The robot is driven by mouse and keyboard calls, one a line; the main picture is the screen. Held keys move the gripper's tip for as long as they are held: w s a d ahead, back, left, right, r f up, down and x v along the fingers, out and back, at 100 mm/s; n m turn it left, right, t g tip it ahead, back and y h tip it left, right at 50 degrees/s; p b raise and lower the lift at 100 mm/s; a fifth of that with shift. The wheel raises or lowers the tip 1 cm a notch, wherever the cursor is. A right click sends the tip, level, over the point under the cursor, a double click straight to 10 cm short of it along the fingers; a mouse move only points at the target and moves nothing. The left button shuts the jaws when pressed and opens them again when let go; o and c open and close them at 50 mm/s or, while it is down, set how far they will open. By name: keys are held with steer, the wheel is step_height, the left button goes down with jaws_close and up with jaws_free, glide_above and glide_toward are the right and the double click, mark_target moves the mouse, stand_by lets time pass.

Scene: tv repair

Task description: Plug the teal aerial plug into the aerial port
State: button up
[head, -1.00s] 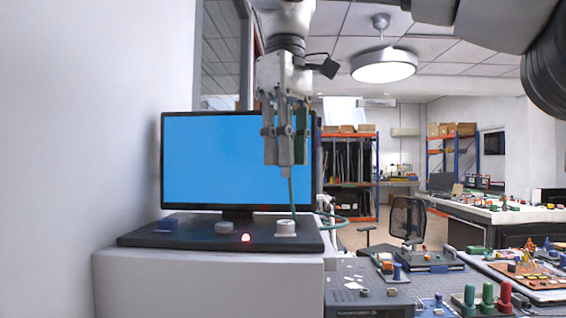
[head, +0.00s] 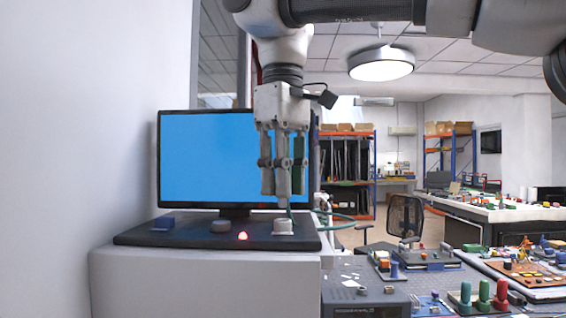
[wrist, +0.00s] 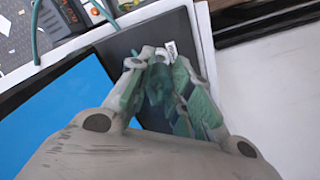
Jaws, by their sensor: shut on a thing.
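My gripper (head: 283,190) points straight down in the head view, shut on the teal aerial plug. The plug is mostly hidden between the fingers, and a teal cable (head: 337,216) runs from there to the right. A pale round socket (head: 283,227), which looks like the aerial port, sits on the dark base in front of the TV (head: 215,155). The fingertips are just above this socket; I cannot tell whether the plug touches it. In the wrist view the fingers (wrist: 158,62) close together over the dark base, with the plug's details unclear.
The TV screen stands close behind my gripper. A cluttered bench (head: 432,280) lies to the right.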

mark_target(283, 200)
steer(key=shift+f, duration=0.4)
steer(key=shift+f, duration=1.2)
stand_by(1.0)
steer(key=o, duration=1)
steer(key=shift+c, duration=0.2)
step_height(283, 200, up, 7)
steer(key=shift+r, duration=0.2)
steer(key=shift+s, duration=0.15)
